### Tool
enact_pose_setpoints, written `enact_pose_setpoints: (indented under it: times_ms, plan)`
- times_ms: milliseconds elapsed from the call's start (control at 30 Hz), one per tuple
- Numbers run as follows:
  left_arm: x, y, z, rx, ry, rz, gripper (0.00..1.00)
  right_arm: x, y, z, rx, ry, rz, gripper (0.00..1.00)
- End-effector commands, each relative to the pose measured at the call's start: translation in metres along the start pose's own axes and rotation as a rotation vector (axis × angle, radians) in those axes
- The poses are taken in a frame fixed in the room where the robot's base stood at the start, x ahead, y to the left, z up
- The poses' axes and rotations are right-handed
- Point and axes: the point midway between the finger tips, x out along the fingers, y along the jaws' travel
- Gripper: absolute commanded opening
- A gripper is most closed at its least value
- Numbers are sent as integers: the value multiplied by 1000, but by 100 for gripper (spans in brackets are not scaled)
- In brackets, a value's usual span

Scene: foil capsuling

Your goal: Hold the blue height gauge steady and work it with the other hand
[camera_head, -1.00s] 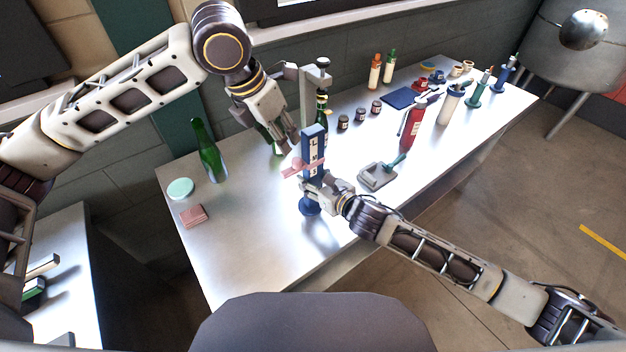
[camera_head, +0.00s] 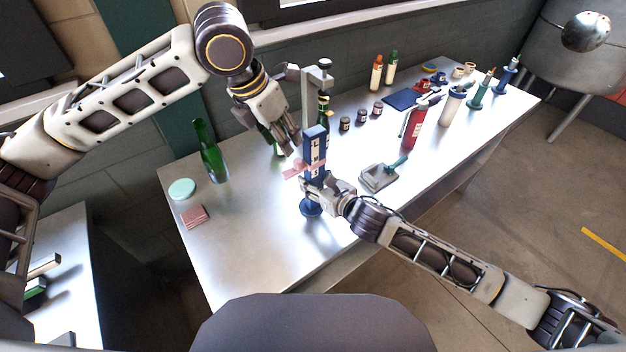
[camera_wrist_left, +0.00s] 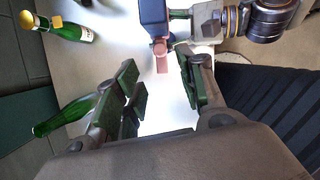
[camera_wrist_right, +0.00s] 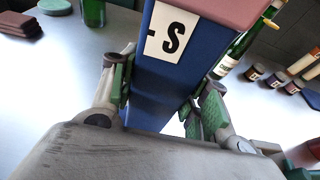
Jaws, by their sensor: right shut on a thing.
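The blue height gauge (camera_head: 315,147) stands upright on the metal table, on a round blue base (camera_head: 311,208). It has white letter labels, and a pink slider (camera_head: 298,169) sticks out from its post. My right gripper (camera_head: 318,186) is shut on the blue post below the slider; the right wrist view shows the post (camera_wrist_right: 150,105) between its fingers, with an "S" label above. My left gripper (camera_head: 290,150) is open and empty, just left of the gauge's upper part. In the left wrist view the pink slider (camera_wrist_left: 161,58) lies beyond the gap between its fingers, apart from them.
A green bottle (camera_head: 210,150) stands at the left, near a mint disc (camera_head: 182,189) and a pinkish block (camera_head: 194,216). A grey stand (camera_head: 308,95) with a bottle rises behind the gauge. A grey tool (camera_head: 378,176) lies to the right. The table's front left is clear.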

Motion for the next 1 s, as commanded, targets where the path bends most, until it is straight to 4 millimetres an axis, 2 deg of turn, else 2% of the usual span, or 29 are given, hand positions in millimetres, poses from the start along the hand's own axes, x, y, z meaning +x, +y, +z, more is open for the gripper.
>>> enact_pose_setpoints:
  times_ms: [367, 1000]
  plan:
    - [9, -12, -1, -49, -12, -65, 44, 0, 0, 0, 0, 0, 0, 8]
    - [32, -60, -5, -315, -52, -358, 44, 0, 0, 0, 0, 0, 0, 8]
